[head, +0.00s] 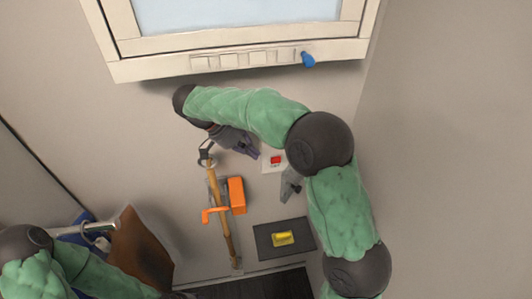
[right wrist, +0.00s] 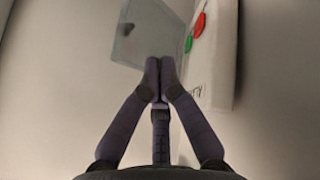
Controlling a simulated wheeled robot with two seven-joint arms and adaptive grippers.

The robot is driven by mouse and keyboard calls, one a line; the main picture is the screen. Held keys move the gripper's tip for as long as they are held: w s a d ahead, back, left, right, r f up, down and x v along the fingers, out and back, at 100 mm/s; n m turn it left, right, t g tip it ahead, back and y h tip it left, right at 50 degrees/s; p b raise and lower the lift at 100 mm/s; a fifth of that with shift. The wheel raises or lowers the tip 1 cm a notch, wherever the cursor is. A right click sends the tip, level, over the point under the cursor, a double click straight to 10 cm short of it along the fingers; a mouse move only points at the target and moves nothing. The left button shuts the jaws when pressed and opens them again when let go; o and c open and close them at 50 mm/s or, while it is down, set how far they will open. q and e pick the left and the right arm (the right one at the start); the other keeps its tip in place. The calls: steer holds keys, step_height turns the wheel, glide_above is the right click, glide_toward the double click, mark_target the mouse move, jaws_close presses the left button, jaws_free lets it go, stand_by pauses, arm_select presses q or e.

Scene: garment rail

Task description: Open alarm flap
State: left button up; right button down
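The alarm shows in the head view as a red button (head: 276,160) on a pale plate (head: 268,168) on the wall. In the right wrist view, a clear pane that looks like the flap (right wrist: 145,35) stands out at an angle beside the white alarm box (right wrist: 218,60). The box carries red (right wrist: 197,26) and green (right wrist: 188,44) parts. My right gripper (head: 252,152) is just left of the alarm. In the right wrist view its fingertips (right wrist: 158,66) are together at the pane's lower edge; contact is unclear. My left gripper is not clearly visible.
A wooden-handled tool (head: 220,215) and an orange box (head: 237,195) hang left of the alarm. A yellow item (head: 283,238) sits on a dark panel (head: 262,251) below. A window ledge (head: 240,62) with a blue knob (head: 308,59) is above. A brown board (head: 140,250) stands lower left.

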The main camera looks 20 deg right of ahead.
arm_select(q)
steer(key=shift+s+f+b, duration=0.15)
steer(key=shift+f+b, duration=0.6)
arm_select(e)
steer(key=s+d+f, duration=0.5)
steer(key=d+f, duration=0.2)
steer(key=shift+s+f, duration=0.15)
steer(key=shift+s, duration=0.2)
arm_select(q)
steer(key=shift+f, duration=0.15)
arm_select(e)
steer(key=shift+s, duration=0.1)
